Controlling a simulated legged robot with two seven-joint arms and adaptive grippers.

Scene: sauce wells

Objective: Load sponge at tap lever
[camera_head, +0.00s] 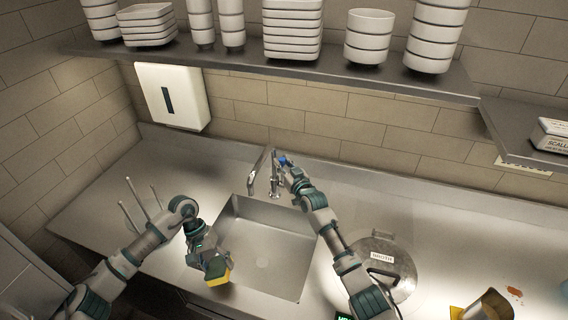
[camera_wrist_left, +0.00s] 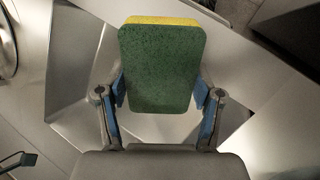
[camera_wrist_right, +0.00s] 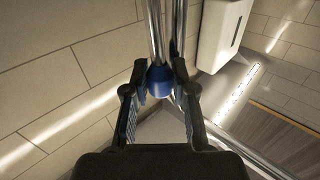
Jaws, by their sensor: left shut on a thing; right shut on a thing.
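The sponge (camera_wrist_left: 162,68), green with a yellow side, is held between the two fingers of my left gripper (camera_wrist_left: 160,95), which is shut on it. In the head view the sponge (camera_head: 223,277) is over the left front part of the sink (camera_head: 270,245). The metal tap (camera_head: 258,170) stands at the sink's back edge. My right gripper (camera_head: 288,168) is at the tap, shut on its blue-ended lever (camera_wrist_right: 160,82). The blue end shows between the fingers in the right wrist view; the gripper partly covers it in the head view.
A round lidded pot (camera_head: 395,258) is set in the counter right of the sink. Upright metal rods (camera_head: 142,205) stand at the left. A shelf (camera_head: 300,72) with stacked dishes and a white wall dispenser (camera_head: 172,97) are behind. A metal container (camera_head: 490,306) is at the front right.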

